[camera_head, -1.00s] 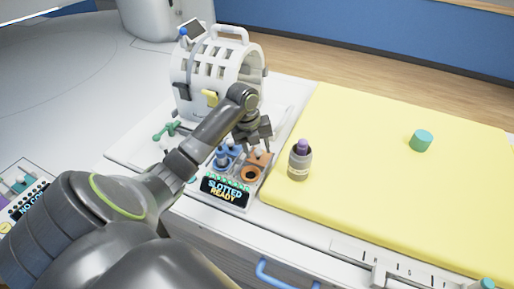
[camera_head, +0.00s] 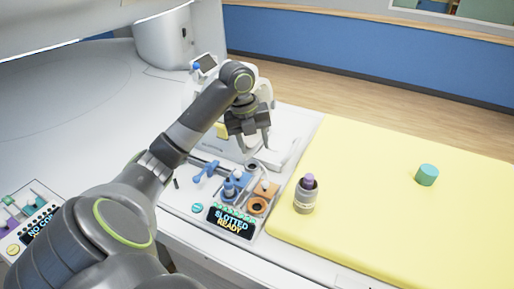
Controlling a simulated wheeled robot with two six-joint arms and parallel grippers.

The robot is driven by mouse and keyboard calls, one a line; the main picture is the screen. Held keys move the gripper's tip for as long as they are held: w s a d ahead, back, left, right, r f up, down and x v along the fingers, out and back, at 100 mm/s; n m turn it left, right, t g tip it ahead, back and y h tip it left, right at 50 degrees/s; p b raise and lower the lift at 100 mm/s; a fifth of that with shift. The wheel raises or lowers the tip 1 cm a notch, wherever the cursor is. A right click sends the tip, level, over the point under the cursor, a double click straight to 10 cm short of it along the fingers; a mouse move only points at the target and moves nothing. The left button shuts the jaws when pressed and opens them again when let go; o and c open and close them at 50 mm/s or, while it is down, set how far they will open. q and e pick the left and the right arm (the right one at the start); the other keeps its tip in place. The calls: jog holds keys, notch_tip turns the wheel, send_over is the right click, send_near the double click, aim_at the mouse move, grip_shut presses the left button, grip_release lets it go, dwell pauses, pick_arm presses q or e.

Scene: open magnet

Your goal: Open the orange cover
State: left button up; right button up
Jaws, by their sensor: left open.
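The orange piece (camera_head: 257,206), with a dark round opening and an upright part behind it, sits on the small panel labelled "SLOTTED READY" (camera_head: 232,222). It is the only orange item I can pick out; whether it is open or shut is unclear. My left gripper (camera_head: 255,150) points down above and behind it, fingers apart with nothing between them, clear of the orange piece. The white slotted housing (camera_head: 263,88) is mostly hidden behind my left arm. My right gripper is out of view.
A blue fitting (camera_head: 231,187) stands beside the orange piece, and a blue handle (camera_head: 206,171) lies left. A grey bottle with a purple cap (camera_head: 305,197) stands right, on the yellow mat (camera_head: 370,200). A teal cylinder (camera_head: 427,175) stands farther right; the mat between is clear.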

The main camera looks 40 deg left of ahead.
pick_arm(q)
jog(key=shift+a+r+p, duration=0.1)
jog(key=shift+r+p, duration=0.25)
jog(key=shift+r, duration=0.4)
